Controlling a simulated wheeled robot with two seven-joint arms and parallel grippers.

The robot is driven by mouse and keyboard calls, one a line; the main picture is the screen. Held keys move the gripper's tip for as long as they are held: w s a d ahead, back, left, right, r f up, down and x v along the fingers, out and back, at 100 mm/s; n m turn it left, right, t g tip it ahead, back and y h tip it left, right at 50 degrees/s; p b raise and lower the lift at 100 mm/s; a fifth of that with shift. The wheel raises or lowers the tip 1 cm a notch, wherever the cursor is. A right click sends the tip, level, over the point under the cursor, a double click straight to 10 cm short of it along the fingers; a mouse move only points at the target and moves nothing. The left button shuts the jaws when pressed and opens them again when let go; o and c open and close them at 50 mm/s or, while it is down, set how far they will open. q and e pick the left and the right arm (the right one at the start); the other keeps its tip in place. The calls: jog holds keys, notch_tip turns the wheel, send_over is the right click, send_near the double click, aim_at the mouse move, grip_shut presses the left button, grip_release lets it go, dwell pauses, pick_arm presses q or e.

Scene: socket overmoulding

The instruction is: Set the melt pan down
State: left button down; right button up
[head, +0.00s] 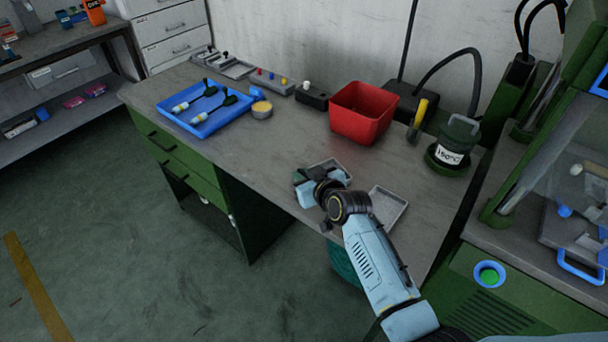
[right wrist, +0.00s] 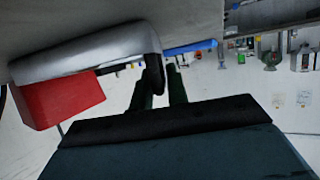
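The melt pan appears to be the silver, rounded piece (right wrist: 85,52) close by in the right wrist view, with a dark part (right wrist: 153,78) at its end. That dark part sits between the two dark green fingers of my right gripper (right wrist: 158,90), which look shut on it. In the head view my right gripper (head: 308,180) is at the front of the grey table, and a pale-rimmed pan (head: 340,166) shows just beyond it, partly hidden. I cannot tell whether the pan touches the tabletop. My left gripper is not in view.
A shallow grey tray (head: 401,211) lies on the table (head: 275,160), right of the gripper. Clear tabletop lies left of the gripper.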

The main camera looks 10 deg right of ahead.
jog(key=shift+o, duration=1.4)
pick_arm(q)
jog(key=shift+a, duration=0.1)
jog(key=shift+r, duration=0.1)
pick_arm(e)
jog(key=shift+r, duration=0.15)
